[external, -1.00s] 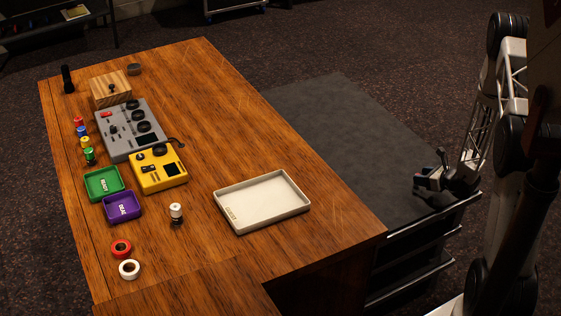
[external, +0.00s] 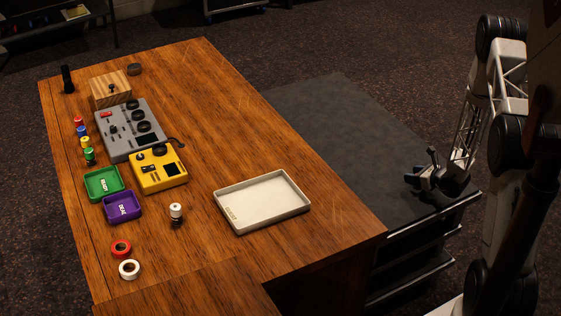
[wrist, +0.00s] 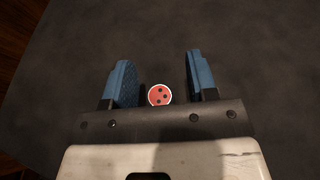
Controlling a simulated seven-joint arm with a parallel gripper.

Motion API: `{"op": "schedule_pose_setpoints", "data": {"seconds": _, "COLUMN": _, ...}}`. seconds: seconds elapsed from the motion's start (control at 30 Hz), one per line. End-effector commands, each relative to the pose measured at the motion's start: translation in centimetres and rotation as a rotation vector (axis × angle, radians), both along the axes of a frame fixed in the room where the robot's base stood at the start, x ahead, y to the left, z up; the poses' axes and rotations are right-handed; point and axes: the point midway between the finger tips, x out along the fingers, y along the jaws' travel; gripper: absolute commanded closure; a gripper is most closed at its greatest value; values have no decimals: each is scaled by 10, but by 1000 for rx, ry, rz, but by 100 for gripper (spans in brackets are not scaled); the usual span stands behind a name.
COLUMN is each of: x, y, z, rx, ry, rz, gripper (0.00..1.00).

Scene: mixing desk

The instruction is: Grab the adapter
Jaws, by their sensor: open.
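My gripper (external: 421,178) is at the right in the external view, above the dark grey surface and well away from the wooden desk's objects. In the wrist view its blue fingers (wrist: 160,80) are open. A small red disc (wrist: 159,95) with a pale rim and three dark spots shows between them; I cannot tell its distance, or whether it is the adapter. No object is clearly recognisable as the adapter. A small upright cylinder (external: 176,215), white on top and dark below, stands on the desk, left of the tray.
The wooden desk (external: 230,130) holds a pale tray (external: 224,223), grey mixer (external: 119,143), yellow box (external: 146,179), green tray (external: 88,194), purple tray (external: 107,216), tape rolls (external: 129,269) and several coloured pieces (external: 82,131). Drawers (external: 420,256) stand at right.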

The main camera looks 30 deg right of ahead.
Motion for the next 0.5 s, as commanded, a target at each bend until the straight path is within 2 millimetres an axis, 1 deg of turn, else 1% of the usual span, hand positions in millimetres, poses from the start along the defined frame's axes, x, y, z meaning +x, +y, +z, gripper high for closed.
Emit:
{"op": "schedule_pose_setpoints", "data": {"seconds": 0.07, "x": 0, "y": 0, "z": 0, "rx": 0, "ry": 0, "rz": 0, "gripper": 49}}
{"op": "schedule_pose_setpoints", "data": {"seconds": 0.1, "x": 0, "y": 0, "z": 0, "rx": 0, "ry": 0, "rz": 0, "gripper": 55}}
{"op": "schedule_pose_setpoints", "data": {"seconds": 0.4, "x": 0, "y": 0, "z": 0, "rx": 0, "ry": 0, "rz": 0, "gripper": 100}}
{"op": "schedule_pose_setpoints", "data": {"seconds": 0.5, "x": 0, "y": 0, "z": 0, "rx": 0, "ry": 0, "rz": 0, "gripper": 100}}
